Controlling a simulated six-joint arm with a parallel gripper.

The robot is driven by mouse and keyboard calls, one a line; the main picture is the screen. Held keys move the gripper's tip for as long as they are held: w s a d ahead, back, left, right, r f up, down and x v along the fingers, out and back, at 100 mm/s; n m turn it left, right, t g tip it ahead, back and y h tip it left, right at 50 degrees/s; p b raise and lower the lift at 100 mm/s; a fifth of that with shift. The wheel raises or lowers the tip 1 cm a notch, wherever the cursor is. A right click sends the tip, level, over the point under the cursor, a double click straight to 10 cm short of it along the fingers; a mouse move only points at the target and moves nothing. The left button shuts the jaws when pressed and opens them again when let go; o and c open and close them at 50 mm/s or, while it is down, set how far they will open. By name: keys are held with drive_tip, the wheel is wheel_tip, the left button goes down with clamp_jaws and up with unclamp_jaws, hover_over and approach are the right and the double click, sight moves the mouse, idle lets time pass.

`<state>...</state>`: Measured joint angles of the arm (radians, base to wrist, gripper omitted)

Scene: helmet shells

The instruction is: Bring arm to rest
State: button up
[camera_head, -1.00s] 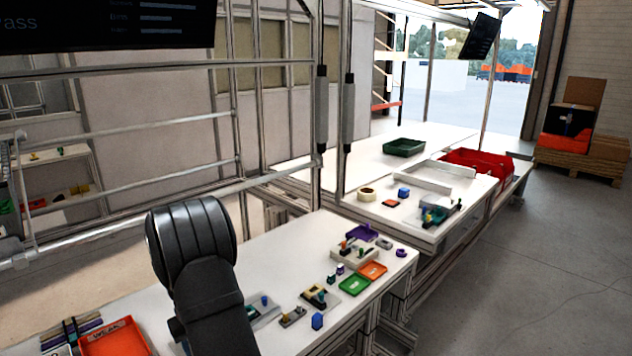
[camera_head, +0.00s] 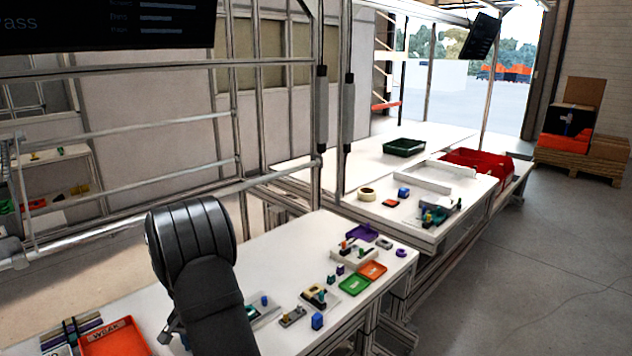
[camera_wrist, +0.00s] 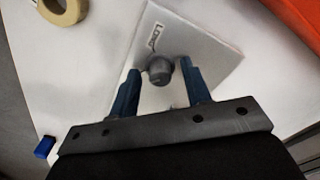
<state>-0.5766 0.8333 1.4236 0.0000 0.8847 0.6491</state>
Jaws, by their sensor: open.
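My gripper (camera_wrist: 160,70) is open in the wrist view, its two blue fingers apart with nothing held between them. A dark grey round knob (camera_wrist: 159,72) shows between and just beyond the fingertips. It stands on a light grey plate (camera_wrist: 205,45) with partly readable lettering. I cannot tell the exact gap between the fingers and the knob. In the head view my dark arm rises over the near table (camera_head: 270,335), and the gripper's fingers are hidden or too small to make out.
An orange-red tray (camera_head: 115,343) lies left of my arm. A green tray (camera_head: 354,285), an orange tray (camera_head: 372,270) and several small parts lie to its right. The wrist view shows a tape roll (camera_wrist: 64,10) and a blue block (camera_wrist: 44,147). Metal frame posts (camera_head: 322,120) stand behind.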

drive_tip(key=shift+m, duration=0.5)
